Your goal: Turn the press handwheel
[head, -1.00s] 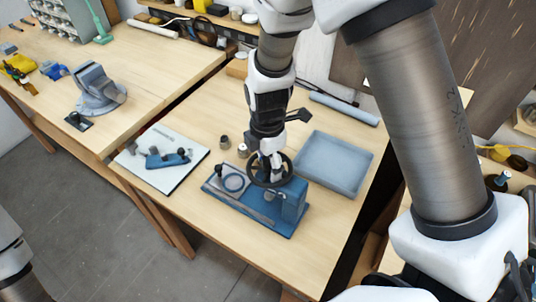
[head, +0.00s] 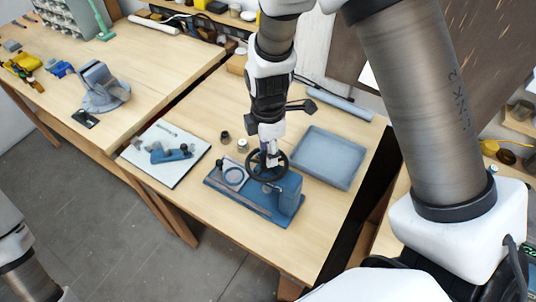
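The press (head: 286,196) is a blue block on a long blue base, standing on the near part of the wooden table. Its black handwheel (head: 284,172) lies roughly flat above the base, toward the top of the block. My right gripper (head: 267,168) points down at the wheel, its fingers within or just above the ring, partly hidden by it. I cannot tell whether the fingers touch the rim or how far apart they are. My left gripper is out of view; only part of my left arm shows at the lower left.
A blue-grey tray (head: 328,158) is right of the press. A white board (head: 140,159) with a small blue tool (head: 172,155) lies to its left. Two small cylinders (head: 242,145) stand behind the press. A vise (head: 103,88) is on the left bench. The table's front is clear.

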